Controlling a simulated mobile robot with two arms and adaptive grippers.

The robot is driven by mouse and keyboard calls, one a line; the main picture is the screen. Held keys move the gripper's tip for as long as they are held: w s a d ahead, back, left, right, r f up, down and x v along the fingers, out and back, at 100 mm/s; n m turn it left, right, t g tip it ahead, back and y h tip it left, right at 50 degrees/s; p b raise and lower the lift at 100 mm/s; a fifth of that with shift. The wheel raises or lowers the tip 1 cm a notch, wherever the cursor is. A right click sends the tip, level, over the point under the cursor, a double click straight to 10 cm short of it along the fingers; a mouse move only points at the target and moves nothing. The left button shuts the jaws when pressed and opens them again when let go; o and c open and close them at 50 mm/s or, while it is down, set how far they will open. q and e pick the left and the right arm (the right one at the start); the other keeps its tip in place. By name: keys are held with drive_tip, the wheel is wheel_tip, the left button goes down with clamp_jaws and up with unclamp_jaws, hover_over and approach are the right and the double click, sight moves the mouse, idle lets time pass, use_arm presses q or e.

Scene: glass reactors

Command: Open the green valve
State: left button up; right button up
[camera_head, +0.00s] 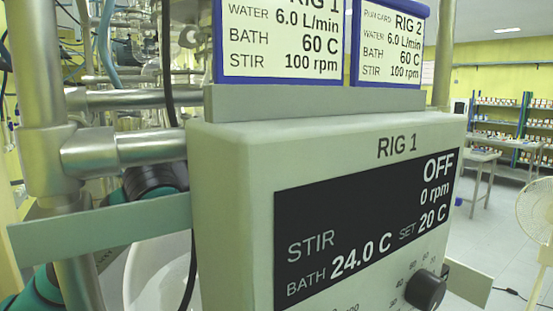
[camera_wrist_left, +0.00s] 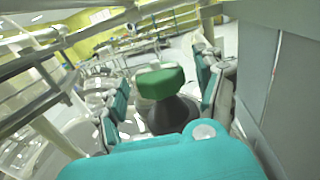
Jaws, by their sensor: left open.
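The green valve (camera_wrist_left: 160,83) shows in the left wrist view as a thick green knob above a dark cone-shaped part. My left gripper (camera_wrist_left: 163,70) is open, with one teal-padded finger on each side of the knob. Gaps show between the knob and both fingers, so it is not gripped. In the head view the green valve and my left gripper's fingers are hidden; only teal and dark parts of my left arm show behind the rig's pipes and control box. My right gripper is in neither view.
The RIG 1 control box (camera_head: 235,165), reading OFF, fills the middle of the head view. Metal pipes (camera_head: 120,150) and a hanging black cable (camera_head: 168,70) stand left of it.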

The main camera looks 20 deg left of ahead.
use_arm(q)
drive_tip(key=c, duration=1.2)
drive_tip(key=shift+w+a+f+m+g+h, duration=0.1)
drive_tip(key=shift+w+f+m+g+h, duration=0.1)
drive_tip(key=shift+m+g+h, duration=0.6)
drive_tip(key=shift+a+r+m+g+h+b, duration=0.15)
drive_tip(key=shift+m+g+h+b, duration=0.2)
drive_tip(key=shift+m+g+h, duration=1.25)
drive_tip(key=o, duration=1.2)
drive_tip(key=v, duration=1.2)
